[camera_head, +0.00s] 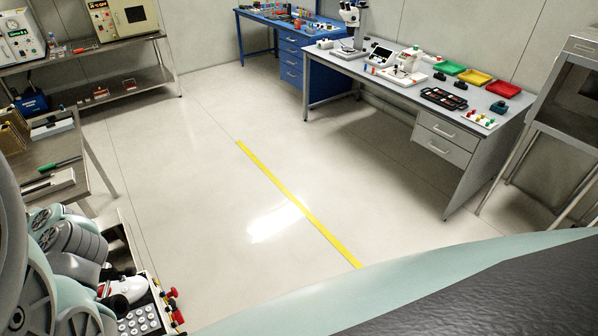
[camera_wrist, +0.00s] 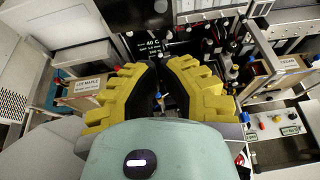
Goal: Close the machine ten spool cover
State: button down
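My gripper (camera_wrist: 161,68) shows in the wrist view as two thick yellow fingers with their tips close together. I see nothing clearly held. Beyond the fingertips is a dark machine front with a lit display (camera_wrist: 152,43) and small knobs and fittings. I cannot make out which part is the spool cover, or a machine number. In the head view my arm hides much of a machine with a white keypad (camera_head: 140,322) and red knobs at the lower left.
In the wrist view, labelled cardboard boxes (camera_wrist: 92,85) stand left and right of the fingers, with a pale button panel (camera_wrist: 277,124) at the right. In the head view, a grey workbench (camera_head: 330,58) stands at the back right. The floor (camera_head: 190,150) with its yellow line is clear.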

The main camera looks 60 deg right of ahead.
jog(key=w+a+f+p, duration=0.1)
jog(key=w+a+p, duration=0.2)
jog(key=a+p, duration=0.2)
jog(key=shift+w+a+p, duration=0.2)
jog(key=shift+a+p, duration=0.15)
jog(key=shift+a, duration=1.45)
jog(key=shift+f, duration=0.15)
jog(key=w+a+n+g+b, duration=0.1)
jog(key=w+n+g+b, duration=0.1)
jog(key=b, duration=0.2)
jog(key=shift+a+y, duration=0.1)
jog(key=shift+y, duration=0.3)
jog(key=shift+s, duration=0.1)
